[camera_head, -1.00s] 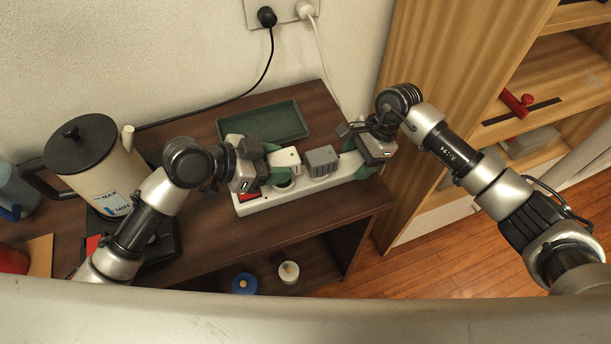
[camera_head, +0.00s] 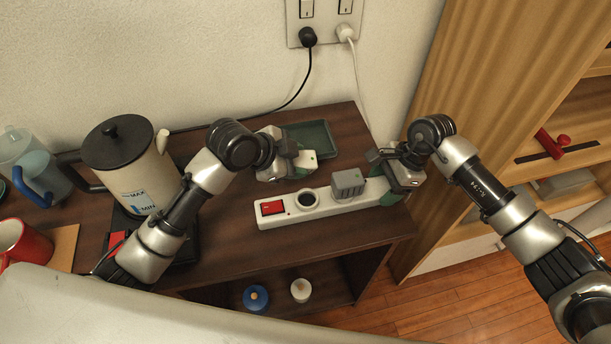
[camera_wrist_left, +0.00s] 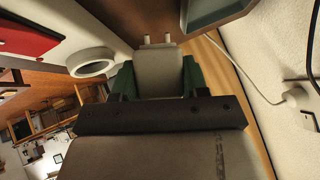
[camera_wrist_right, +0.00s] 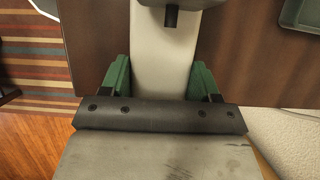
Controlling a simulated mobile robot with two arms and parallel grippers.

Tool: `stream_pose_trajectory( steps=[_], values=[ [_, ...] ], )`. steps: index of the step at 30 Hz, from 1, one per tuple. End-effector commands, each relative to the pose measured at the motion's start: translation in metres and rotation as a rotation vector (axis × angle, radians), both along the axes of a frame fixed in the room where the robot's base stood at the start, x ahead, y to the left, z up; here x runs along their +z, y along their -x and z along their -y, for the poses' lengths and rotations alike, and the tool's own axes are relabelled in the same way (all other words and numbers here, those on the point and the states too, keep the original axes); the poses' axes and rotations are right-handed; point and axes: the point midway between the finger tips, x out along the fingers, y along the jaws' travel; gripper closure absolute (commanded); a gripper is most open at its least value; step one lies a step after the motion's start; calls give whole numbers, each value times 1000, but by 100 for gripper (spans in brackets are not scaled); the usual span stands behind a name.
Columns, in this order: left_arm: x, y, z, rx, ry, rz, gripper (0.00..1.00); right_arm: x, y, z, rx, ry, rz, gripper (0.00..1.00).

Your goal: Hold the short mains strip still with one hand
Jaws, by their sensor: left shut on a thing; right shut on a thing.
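The short white mains strip (camera_head: 328,207) lies on the dark table, with a red switch (camera_head: 272,207) at its left end. An empty round socket (camera_head: 307,199) is beside the switch, and a grey plug block (camera_head: 348,184) sits further right. My right gripper (camera_head: 386,186) is shut on the strip's right end; the right wrist view shows green fingers on both sides of the strip (camera_wrist_right: 163,75). My left gripper (camera_head: 292,163) is shut on a white plug (camera_head: 308,159), held behind and apart from the strip. Its two pins show bare in the left wrist view (camera_wrist_left: 155,70).
A green tray (camera_head: 309,138) lies behind the plug. A large kettle (camera_head: 128,170), a blue-handled jug (camera_head: 45,178) and a red mug (camera_head: 22,243) stand left. Two cables hang from the wall socket (camera_head: 325,12). Shelves stand right; two round items lie below.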

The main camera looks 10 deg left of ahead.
Motion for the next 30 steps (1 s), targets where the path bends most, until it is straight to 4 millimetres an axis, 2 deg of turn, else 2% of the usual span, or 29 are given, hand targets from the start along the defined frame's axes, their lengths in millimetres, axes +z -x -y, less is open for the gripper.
stream_pose_trajectory(
  steps=[3,9,15,23,30],
  values=[
    [-2,-22,-11,-21,-237,108,82,-1,0,0,1,2,-1,67],
    [-1,-51,-34,-39,-610,275,82,-1,0,0,1,2,-1,67],
    [10,-71,-56,-20,-877,387,82,-1,0,0,1,2,-1,67],
    [19,-81,-69,9,-1008,426,82,-1,0,0,0,1,0,67],
    [0,-81,-69,9,-1012,425,82,-1,0,0,0,1,0,67]
  ],
)
